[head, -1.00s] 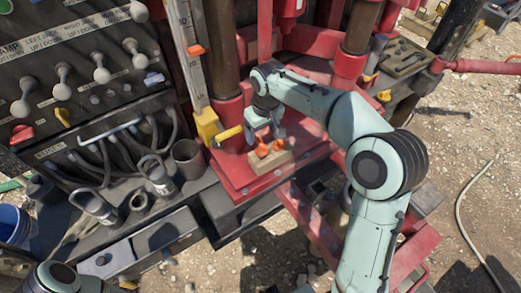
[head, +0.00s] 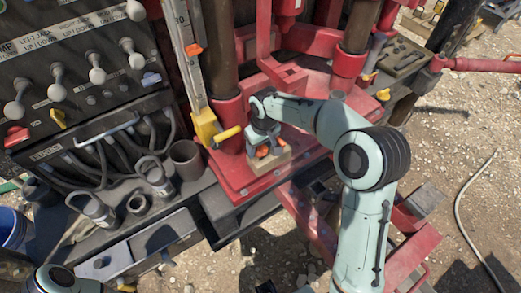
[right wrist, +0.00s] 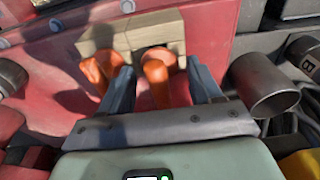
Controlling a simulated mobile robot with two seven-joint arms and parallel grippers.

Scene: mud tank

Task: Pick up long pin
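Two orange pins stand in a wooden block (head: 274,166) on the red deck. In the right wrist view the block (right wrist: 132,36) is at the top, with a right orange pin (right wrist: 156,84) and a left orange pin (right wrist: 94,73). The right pin looks longer, reaching nearer the camera. My right gripper (head: 262,150) is down at the block. In the wrist view its fingers (right wrist: 160,68) are apart, with the right pin between them. The left pin is outside, beside the left finger, partly hidden by it. My left gripper is out of view.
A dark open cup (head: 187,158) and metal fittings (head: 92,210) stand left of the red deck (head: 238,176). A yellow handle (head: 226,134) sticks out close by my right gripper. Red columns and frame parts rise behind the block.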

